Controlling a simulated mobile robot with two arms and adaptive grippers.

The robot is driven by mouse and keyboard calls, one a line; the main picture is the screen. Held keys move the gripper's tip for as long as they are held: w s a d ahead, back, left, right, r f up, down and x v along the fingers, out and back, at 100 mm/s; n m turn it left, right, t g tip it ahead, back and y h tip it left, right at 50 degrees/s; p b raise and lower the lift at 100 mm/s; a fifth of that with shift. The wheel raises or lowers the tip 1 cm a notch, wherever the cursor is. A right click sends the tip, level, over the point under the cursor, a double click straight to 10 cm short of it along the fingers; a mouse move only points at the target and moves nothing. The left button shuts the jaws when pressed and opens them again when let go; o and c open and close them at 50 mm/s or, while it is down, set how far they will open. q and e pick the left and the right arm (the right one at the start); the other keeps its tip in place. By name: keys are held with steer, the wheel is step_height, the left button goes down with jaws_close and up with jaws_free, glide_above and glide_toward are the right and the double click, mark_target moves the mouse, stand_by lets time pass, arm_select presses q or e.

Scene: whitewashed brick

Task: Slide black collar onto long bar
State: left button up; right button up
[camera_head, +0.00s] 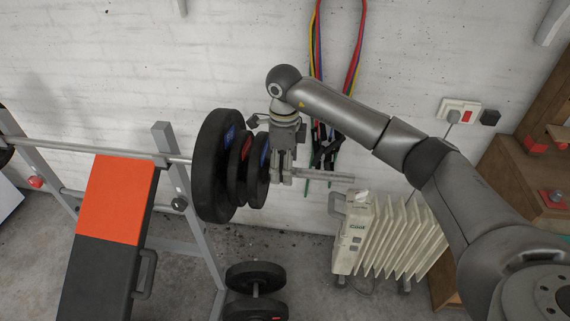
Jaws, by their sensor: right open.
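The long bar (325,176) runs across the bench's uprights and sticks out to the right past several black plates (213,167) with blue and red labels. My right gripper (281,181) is open, pointing down at the bar sleeve just right of the outermost plate. Its fingertips overlap the bar in this view; I cannot tell if they touch it. I cannot make out the black collar for certain; dark parts near the gripper blend together, and the gripper hides part of the sleeve. The bar's right end is bare. My left gripper is not in view.
A bench (117,198) with an orange and black pad stands at the left. A dumbbell (255,290) is on the floor below the plates. A cream radiator (390,238) stands below right of the bar end. Coloured bands (318,60) hang on the brick wall behind.

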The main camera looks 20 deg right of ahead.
steer(key=shift+r, duration=0.1)
step_height(320, 180, up, 12)
steer(key=shift+f, duration=0.1)
stand_by(0.4)
steer(key=shift+f, duration=0.1)
